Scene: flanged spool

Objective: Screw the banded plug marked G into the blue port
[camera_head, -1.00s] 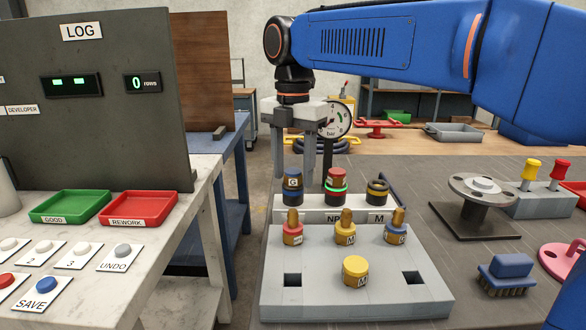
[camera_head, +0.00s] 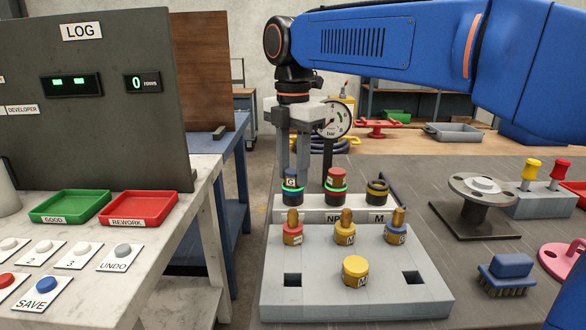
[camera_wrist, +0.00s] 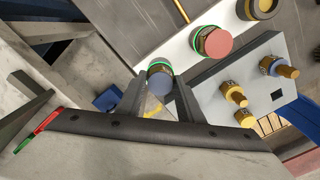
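The banded plug marked G (camera_head: 291,180), with a blue top, stands upright in the left port (camera_head: 291,196) of the light block. A green ring glows where plug and port meet. In the wrist view the blue plug top (camera_wrist: 160,83) sits between my fingers with the green ring around its base. My gripper (camera_head: 293,172) points down over the plug, and its fingers appear shut on the plug's sides. The exact finger contact is small in both views. The port's inside is hidden by the plug.
A red-topped plug (camera_head: 336,178) stands in the middle port with a green ring. A black port with a yellow band (camera_head: 377,191) is at right. A grey rack (camera_head: 330,290) in front holds several plugs. A gauge (camera_head: 334,119) stands close behind my gripper.

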